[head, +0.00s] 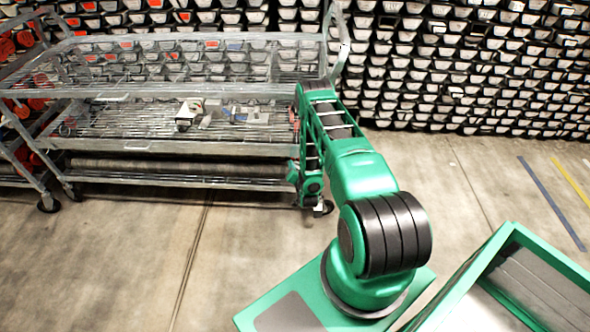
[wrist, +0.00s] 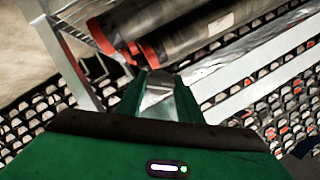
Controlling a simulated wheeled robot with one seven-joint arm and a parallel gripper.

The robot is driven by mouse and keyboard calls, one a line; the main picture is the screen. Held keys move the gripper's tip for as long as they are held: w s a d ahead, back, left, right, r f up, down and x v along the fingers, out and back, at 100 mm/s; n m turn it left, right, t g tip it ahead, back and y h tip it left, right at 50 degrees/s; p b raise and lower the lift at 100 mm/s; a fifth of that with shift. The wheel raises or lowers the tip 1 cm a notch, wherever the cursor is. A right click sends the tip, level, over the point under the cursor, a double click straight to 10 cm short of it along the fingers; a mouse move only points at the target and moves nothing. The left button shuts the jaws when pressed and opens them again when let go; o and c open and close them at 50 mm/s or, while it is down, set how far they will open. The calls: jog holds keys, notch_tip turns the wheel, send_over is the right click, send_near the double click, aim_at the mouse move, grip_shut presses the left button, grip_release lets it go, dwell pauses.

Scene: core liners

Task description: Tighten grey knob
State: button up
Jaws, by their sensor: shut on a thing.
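In the wrist view my green gripper (wrist: 160,98) has its two fingers closed on either side of a small grey, rounded piece, the grey knob (wrist: 158,88). The knob sits between the fingertips, in front of a metal frame bar. Its far side and the part it is fixed to are mostly hidden. In the head view my green arm reaches to the right end of the metal rack cart (head: 180,148) and bends down there. The fingertips and knob cannot be made out in that view.
Grey core tubes with red end caps (wrist: 150,50) lie just beyond the fingers. Small loose items (head: 188,112) lie on the cart's shelf. A wall of stacked core trays (head: 460,70) stands behind. The concrete floor (head: 120,260) in front of the cart is clear.

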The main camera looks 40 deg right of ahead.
jog(key=m, duration=0.1)
jog(key=m+t, duration=0.1)
jog(key=m+t+y, duration=0.1)
jog(key=shift+s+f+m, duration=0.1)
jog(key=shift+f+m, duration=0.15)
jog(key=shift+m, duration=0.15)
jog(key=m+t, duration=0.2)
jog(key=m, duration=0.2)
jog(key=shift+f+m, duration=0.1)
jog(key=shift+m, duration=0.2)
dwell(0.5)
jog(key=o, duration=1.1)
jog(key=shift+s, duration=0.1)
